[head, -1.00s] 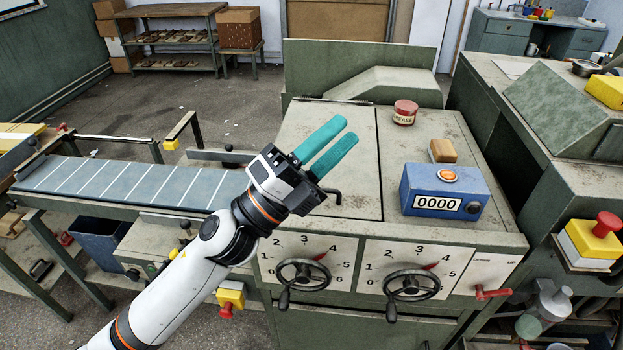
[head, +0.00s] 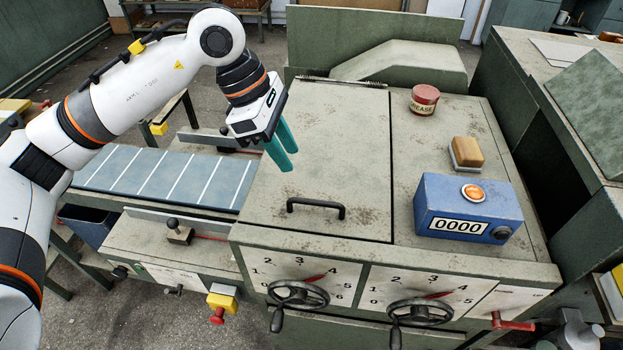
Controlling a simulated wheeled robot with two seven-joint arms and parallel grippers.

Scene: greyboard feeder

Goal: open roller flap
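The roller flap (head: 340,150) is a worn grey-green panel on top of the machine. It lies flat and closed, with a hinge line along its far edge. Its black handle (head: 316,206) stands near the front edge of the flap and is fully visible. My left gripper (head: 284,166) hangs over the left part of the flap, up and to the left of the handle and apart from it. Its teal fingers point down, with a narrow gap showing between their tips and nothing held. My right gripper is not in view.
A red grease tin (head: 424,99), a wooden-backed brush or block (head: 466,153) and a blue counter box (head: 467,208) stand right of the flap. Two handwheels (head: 298,295) (head: 420,311) are on the front panel. A blue-grey feed belt (head: 165,178) lies left.

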